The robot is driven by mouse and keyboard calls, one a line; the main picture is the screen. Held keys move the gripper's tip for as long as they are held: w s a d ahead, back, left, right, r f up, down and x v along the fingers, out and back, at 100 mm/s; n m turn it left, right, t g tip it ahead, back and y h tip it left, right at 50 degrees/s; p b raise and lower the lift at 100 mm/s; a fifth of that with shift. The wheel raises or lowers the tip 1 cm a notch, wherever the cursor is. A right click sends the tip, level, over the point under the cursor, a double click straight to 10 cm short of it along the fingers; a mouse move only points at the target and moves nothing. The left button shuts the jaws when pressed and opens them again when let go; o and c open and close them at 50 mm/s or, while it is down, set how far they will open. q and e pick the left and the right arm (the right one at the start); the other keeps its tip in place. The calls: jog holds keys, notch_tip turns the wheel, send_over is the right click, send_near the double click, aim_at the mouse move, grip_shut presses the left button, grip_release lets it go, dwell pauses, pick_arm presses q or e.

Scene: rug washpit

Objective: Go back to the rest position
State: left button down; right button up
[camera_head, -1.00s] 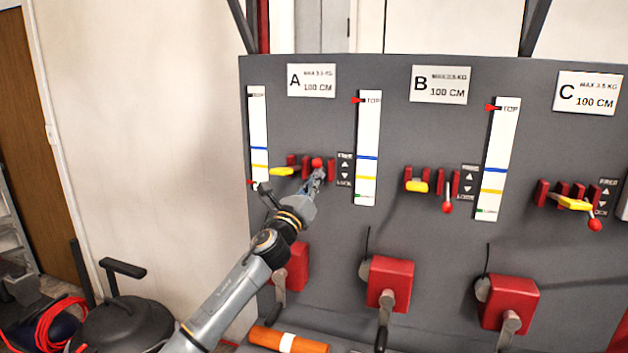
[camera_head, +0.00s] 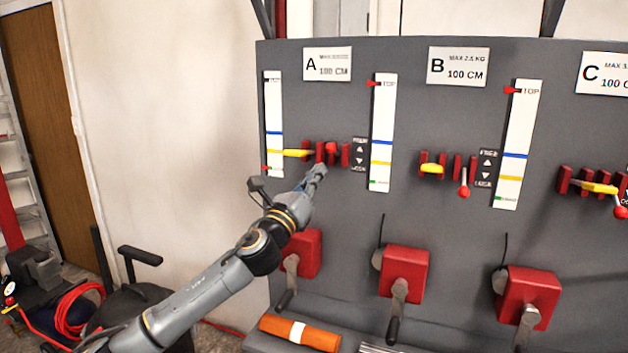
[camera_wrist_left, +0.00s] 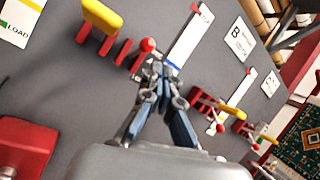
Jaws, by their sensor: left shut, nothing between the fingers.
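My left gripper (camera_head: 316,172) is shut and empty. In the head view its tips are just below and in front of the red-knobbed lever (camera_head: 331,148) of station A on the grey panel (camera_head: 440,215). In the left wrist view the shut fingers (camera_wrist_left: 160,75) point at the panel, with the red knob (camera_wrist_left: 148,45) just beyond the tips. Whether the tips touch the lever I cannot tell. A yellow lever (camera_head: 297,153) sits left of the red knob. My right gripper is in neither view.
Red crank boxes (camera_head: 404,274) with grey handles stick out low on the panel. An orange roll (camera_head: 300,333) lies on the ledge below. At the lower left are a black drum-like thing (camera_head: 130,300) and a coiled red hose (camera_head: 75,310). The wall left of the panel is bare.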

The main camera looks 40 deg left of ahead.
pick_arm(q)
jog(key=shift+s+d+r, duration=0.15)
jog(key=shift+s+d, duration=0.15)
jog(key=shift+s, duration=0.2)
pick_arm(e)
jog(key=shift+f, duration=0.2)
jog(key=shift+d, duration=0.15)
